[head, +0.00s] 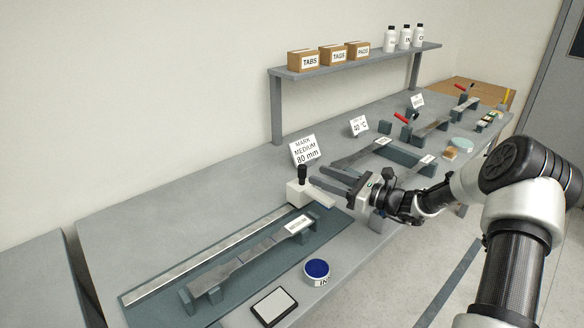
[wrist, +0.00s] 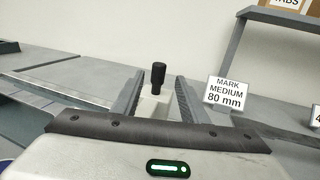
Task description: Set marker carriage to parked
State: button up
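The marker carriage (head: 298,192) is a white block with an upright black knob (head: 302,173). It sits at the right end of the long pale ruler rail (head: 205,256) on the dark green mat. In the wrist view the black knob (wrist: 158,74) stands between the two fingers, with part of the white body below it. My gripper (head: 324,178) is open, just right of the carriage, fingers pointing toward it. I cannot tell whether the fingers touch it. A flat metal specimen labelled "MEDIUM" (head: 250,255) lies on grey supports in front of the rail.
A sign (head: 304,150) reading "MARK MEDIUM 80 mm" stands behind the carriage. A round blue ink pad (head: 317,268) and a dark-framed white pad (head: 274,306) lie near the front edge. More fixtures (head: 375,155) stand to the right. A shelf (head: 355,62) runs above the back.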

jog(key=x, duration=1.1)
jog(key=shift+a, duration=0.2)
grip_shut()
